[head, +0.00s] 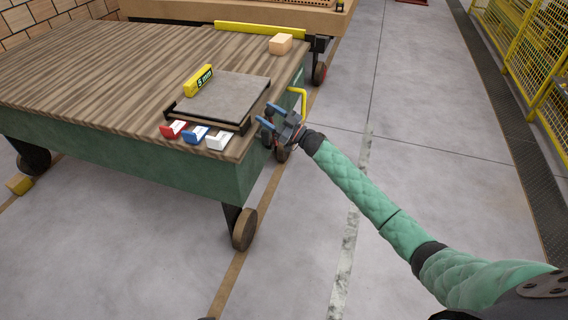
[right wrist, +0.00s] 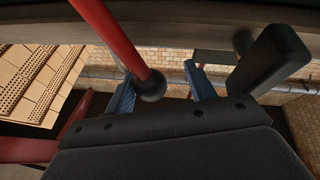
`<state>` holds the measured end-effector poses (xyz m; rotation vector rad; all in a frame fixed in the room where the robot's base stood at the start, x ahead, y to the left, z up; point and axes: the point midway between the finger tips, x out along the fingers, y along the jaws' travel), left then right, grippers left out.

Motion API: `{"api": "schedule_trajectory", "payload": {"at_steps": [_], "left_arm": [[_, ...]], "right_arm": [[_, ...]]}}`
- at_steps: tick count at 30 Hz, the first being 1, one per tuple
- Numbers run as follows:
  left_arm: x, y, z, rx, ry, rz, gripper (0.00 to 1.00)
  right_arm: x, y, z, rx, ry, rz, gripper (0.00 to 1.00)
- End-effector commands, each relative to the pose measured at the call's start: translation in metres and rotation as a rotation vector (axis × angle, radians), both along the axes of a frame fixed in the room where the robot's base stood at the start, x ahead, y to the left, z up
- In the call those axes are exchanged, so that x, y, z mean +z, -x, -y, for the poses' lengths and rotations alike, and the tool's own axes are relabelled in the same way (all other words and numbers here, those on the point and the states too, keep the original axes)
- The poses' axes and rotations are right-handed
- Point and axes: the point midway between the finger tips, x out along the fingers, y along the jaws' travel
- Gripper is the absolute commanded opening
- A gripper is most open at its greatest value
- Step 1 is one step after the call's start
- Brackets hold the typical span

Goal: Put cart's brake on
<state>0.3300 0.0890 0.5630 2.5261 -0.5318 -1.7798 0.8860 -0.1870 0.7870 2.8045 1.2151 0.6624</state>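The cart (head: 90,140) has a brown wood-grain top, green sides and dark wheels. My right gripper (head: 269,115) is at the cart's right end, beside a yellow bent handle (head: 301,98). In the right wrist view, a red lever (right wrist: 120,38) with a dark ball knob (right wrist: 152,86) comes down in front of my right gripper (right wrist: 162,88). The blue fingers are apart, with the knob in line with the gap, nearer the left finger; I cannot tell whether it touches. The lever is not clear in the head view. My left gripper is not in view.
On the cart lie a grey plate (head: 225,97), a yellow "5 mm" block (head: 199,80), red, blue and white pieces (head: 194,134) and a tan block (head: 280,44). A yellow mesh fence (head: 535,60) stands at right. The floor between is clear.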

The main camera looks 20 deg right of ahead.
Motion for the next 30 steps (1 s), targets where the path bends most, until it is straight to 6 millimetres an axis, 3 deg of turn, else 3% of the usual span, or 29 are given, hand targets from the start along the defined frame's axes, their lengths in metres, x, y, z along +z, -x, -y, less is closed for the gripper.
{"api": "schedule_trajectory", "payload": {"at_steps": [1,17,30], "left_arm": [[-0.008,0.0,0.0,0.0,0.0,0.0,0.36],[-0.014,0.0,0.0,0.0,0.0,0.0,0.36],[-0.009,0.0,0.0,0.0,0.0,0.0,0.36]], "right_arm": [[-0.008,0.006,-0.001,0.0,0.012,0.018,0.54],[-0.034,0.052,0.056,-0.001,0.011,0.011,0.54],[-0.046,0.041,0.048,-0.265,0.06,-0.055,0.54]]}}
